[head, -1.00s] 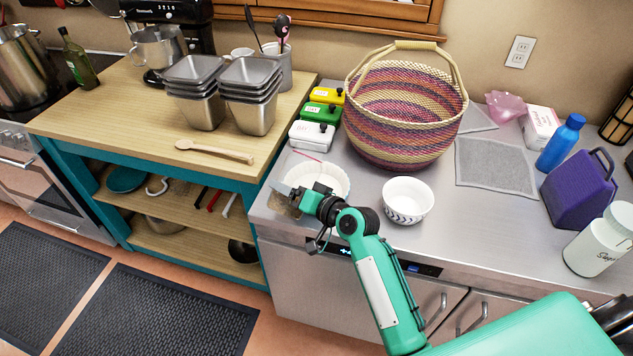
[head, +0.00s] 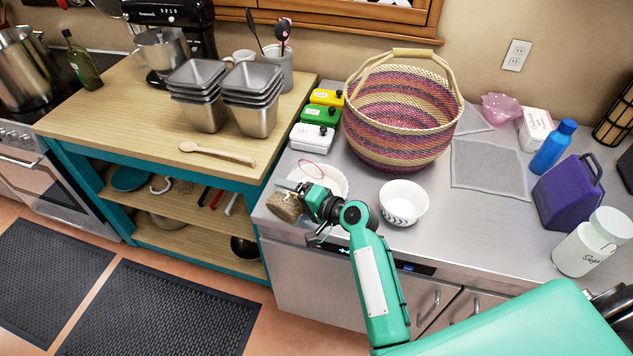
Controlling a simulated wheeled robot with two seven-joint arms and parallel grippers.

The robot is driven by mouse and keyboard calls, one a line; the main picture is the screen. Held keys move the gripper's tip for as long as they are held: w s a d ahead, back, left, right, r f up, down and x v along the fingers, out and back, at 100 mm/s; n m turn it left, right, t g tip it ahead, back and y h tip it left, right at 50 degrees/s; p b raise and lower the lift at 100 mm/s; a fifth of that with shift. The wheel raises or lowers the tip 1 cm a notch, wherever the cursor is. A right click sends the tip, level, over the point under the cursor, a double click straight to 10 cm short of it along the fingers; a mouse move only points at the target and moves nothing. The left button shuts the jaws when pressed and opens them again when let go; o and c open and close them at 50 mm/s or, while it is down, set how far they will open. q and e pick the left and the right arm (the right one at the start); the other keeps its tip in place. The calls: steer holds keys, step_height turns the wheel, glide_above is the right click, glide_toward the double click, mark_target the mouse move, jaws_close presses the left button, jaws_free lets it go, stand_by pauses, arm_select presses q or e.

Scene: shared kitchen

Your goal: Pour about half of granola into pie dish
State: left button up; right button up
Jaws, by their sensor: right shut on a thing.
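My right gripper (head: 301,191) is shut on a granola jar (head: 285,208), held at the front left corner of the steel counter. Brown granola shows in the jar's lower part, left of the gripper. The jar looks tilted; a thin red ring (head: 312,170), seemingly its rim, shows up and right of it. The white fluted pie dish (head: 338,178) stands on the counter just behind the gripper, partly hidden by it. I cannot see whether granola lies in the dish. My left gripper is not in view.
A white patterned bowl (head: 404,203) stands right of the gripper, and a striped basket (head: 400,120) behind it. Yellow, green and white lidded containers (head: 312,137) line the counter's left edge. A wooden spoon (head: 217,153) lies on the wooden table. Free counter lies right of the bowl.

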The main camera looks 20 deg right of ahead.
mark_target(310, 179)
steer(key=shift+w+d+r+m+p, duration=0.15)
steer(key=shift+r+m+p, duration=0.1)
steer(key=shift+m+p, duration=0.7)
steer(key=shift+y+p, duration=0.3)
steer(key=shift+p, duration=0.1)
steer(key=shift+w+d+f, duration=0.1)
steer(key=shift+d+f, duration=0.05)
steer(key=shift+g, duration=0.3)
steer(key=shift+w+d+m+p, duration=0.1)
steer(key=shift+m+p, duration=0.35)
steer(key=shift+w+d+r+m+y+p, duration=0.15)
steer(key=shift+r+m+y+p, duration=0.2)
steer(key=shift+p, duration=0.35)
steer(key=shift+w+d+r+m+y+p, duration=0.15)
steer(key=shift+r+m+p, duration=0.2)
steer(key=shift+r+p, duration=0.25)
stand_by(1.1)
steer(key=shift+w+d+r+m+g+y+p, duration=0.25)
steer(key=shift+r+m+p, duration=0.2)
steer(key=shift+p, duration=0.25)
steer(key=shift+w+d+r+m+g+y+p, duration=0.15)
steer(key=shift+w+d+r+m+p, duration=0.2)
steer(key=shift+p, duration=0.35)
stand_by(1.9)
